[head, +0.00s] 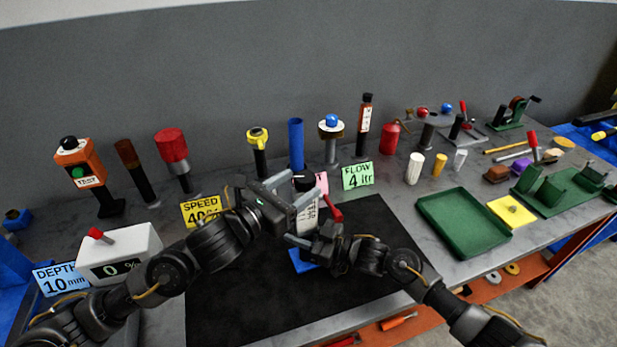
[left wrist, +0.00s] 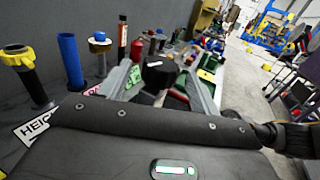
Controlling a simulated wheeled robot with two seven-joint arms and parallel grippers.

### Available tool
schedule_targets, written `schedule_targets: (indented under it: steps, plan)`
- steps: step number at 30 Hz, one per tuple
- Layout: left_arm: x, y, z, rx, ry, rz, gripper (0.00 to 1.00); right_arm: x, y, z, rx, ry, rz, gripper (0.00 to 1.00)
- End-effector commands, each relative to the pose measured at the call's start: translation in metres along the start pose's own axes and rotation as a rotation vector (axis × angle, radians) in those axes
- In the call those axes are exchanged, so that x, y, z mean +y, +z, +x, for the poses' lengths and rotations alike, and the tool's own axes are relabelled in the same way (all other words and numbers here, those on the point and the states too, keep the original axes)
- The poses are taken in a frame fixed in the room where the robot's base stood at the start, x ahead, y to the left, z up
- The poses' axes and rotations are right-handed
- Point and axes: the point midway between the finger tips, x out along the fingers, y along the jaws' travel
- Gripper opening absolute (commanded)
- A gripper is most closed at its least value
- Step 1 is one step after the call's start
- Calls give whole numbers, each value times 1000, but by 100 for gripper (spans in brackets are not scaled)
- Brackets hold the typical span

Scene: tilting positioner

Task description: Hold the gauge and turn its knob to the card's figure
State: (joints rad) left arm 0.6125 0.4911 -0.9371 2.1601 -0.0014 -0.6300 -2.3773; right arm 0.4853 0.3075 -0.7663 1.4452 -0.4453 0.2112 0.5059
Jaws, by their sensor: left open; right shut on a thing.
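The gauge (head: 308,216) is a white-scaled body with a black knob (head: 304,182) on top, above the black mat. My right gripper (head: 299,239) is shut low on the gauge; its fingertips are partly hidden. My left gripper (head: 300,184) is open at the top of the gauge. In the left wrist view the black knob (left wrist: 160,71) shows between the open fingers; contact cannot be told. Cards stand behind and left: green FLOW 4 ltr (head: 358,176), yellow SPEED (head: 200,211) partly covered by my arm, blue DEPTH 10 mm (head: 62,280), and a pink card (head: 321,184) mostly hidden.
Upright tools stand along the back, including a blue tube (head: 296,143) and a red-topped post (head: 171,146). A white box with a red lever (head: 120,252) is at left. A green tray (head: 463,222) is at right. The black mat (head: 250,305) is mostly clear.

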Motion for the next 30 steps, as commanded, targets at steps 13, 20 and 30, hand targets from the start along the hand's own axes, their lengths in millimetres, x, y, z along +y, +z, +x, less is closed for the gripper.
schedule_targets:
  steps: [13,20,30]
  plan:
    - [0,0,-69,1,0,0,63,-1,0,0,1,-1,1,0]
    - [-1,0,-72,0,-1,0,63,-1,0,0,1,-2,1,0]
    - [-1,0,-71,0,-1,0,63,0,-1,0,3,-1,0,52]
